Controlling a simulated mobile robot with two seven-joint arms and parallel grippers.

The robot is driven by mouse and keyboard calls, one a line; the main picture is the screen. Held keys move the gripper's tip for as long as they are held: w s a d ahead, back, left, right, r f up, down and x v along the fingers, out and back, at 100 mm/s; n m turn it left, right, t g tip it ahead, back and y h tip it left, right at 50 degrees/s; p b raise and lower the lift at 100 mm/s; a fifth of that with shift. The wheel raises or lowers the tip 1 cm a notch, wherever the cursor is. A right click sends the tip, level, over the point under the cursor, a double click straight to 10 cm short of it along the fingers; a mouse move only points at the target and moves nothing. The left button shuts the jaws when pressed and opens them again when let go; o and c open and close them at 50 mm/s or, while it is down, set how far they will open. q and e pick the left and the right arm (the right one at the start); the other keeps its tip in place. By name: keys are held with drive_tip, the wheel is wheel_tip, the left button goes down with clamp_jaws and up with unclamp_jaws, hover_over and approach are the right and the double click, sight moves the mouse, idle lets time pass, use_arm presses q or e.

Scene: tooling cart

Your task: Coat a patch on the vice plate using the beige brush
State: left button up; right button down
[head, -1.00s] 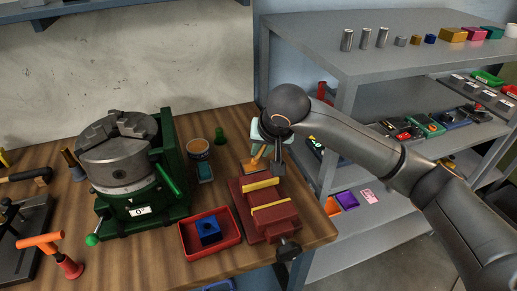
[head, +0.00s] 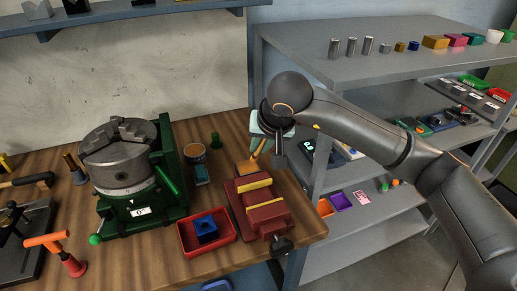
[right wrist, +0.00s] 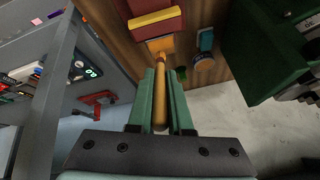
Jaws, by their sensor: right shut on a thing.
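My right gripper (head: 264,134) is shut on the handle of the beige brush (head: 257,151), behind the red vice. In the right wrist view, the brush (right wrist: 160,92) runs out from between the green fingers (right wrist: 160,98). Its far end meets an orange-tan flat piece (right wrist: 160,44) close to the vice; I cannot tell whether this is the vice plate or the brush's head. The red vice (head: 262,218) with yellow jaw strips stands at the bench's right end. It also shows at the top of the right wrist view (right wrist: 148,8). My left gripper is not in view.
A round tin (head: 195,153) stands left of the brush, with a teal block (head: 202,174) in front. A red tray (head: 183,247) holding a blue block is left of the vice. A green chuck fixture (head: 165,222) stands farther left. Grey shelves (head: 340,75) flank the right.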

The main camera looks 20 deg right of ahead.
drive_tip(key=shift+r+p, duration=0.55)
drive_tip(key=shift+r, duration=0.75)
